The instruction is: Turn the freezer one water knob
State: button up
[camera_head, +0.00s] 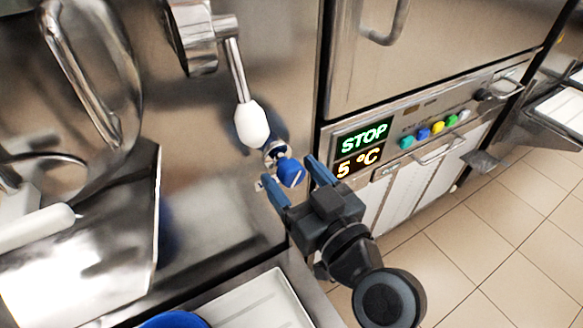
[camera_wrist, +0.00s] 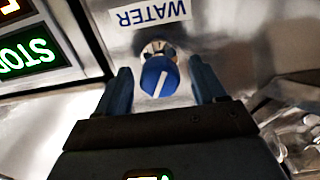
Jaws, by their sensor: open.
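The blue water knob (camera_head: 290,173) with a white line on its face sits on the steel front of the machine, below a white-handled lever. My gripper (camera_head: 292,174) is open, with its blue fingers on either side of the knob. In the wrist view the knob (camera_wrist: 160,77) lies between the two fingertips (camera_wrist: 158,82), with a gap visible on both sides. Its white line is tilted a little from vertical in that view. A label reading WATER (camera_wrist: 151,14) appears upside down beside the knob. Whether a finger touches the knob cannot be told.
A panel display (camera_head: 361,148) reading STOP and 5 °C, with several coloured buttons, is right of the knob. The white-handled lever (camera_head: 252,122) hangs just above it. A white tray (camera_head: 262,305) lies below. Tiled floor (camera_head: 480,240) is open at right.

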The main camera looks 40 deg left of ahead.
jog(key=shift+w+a, duration=0.25)
jog(key=shift+a, duration=0.45)
jog(key=shift+c, duration=0.5)
jog(key=c, duration=1)
jog(key=shift+o, duration=0.2)
jog(key=shift+m, duration=0.4)
jog(key=m+p, duration=0.1)
jog(key=m, duration=0.4)
jog(key=shift+s+m, duration=0.1)
jog(key=shift+m, duration=0.3)
jog(key=m+p, duration=0.2)
jog(key=m, duration=0.3)
jog(key=shift+a+m, duration=0.1)
jog(key=shift+m, duration=0.3)
jog(key=shift+s, duration=0.1)
jog(key=o, duration=1.1)
jog(key=shift+c, duration=0.2)
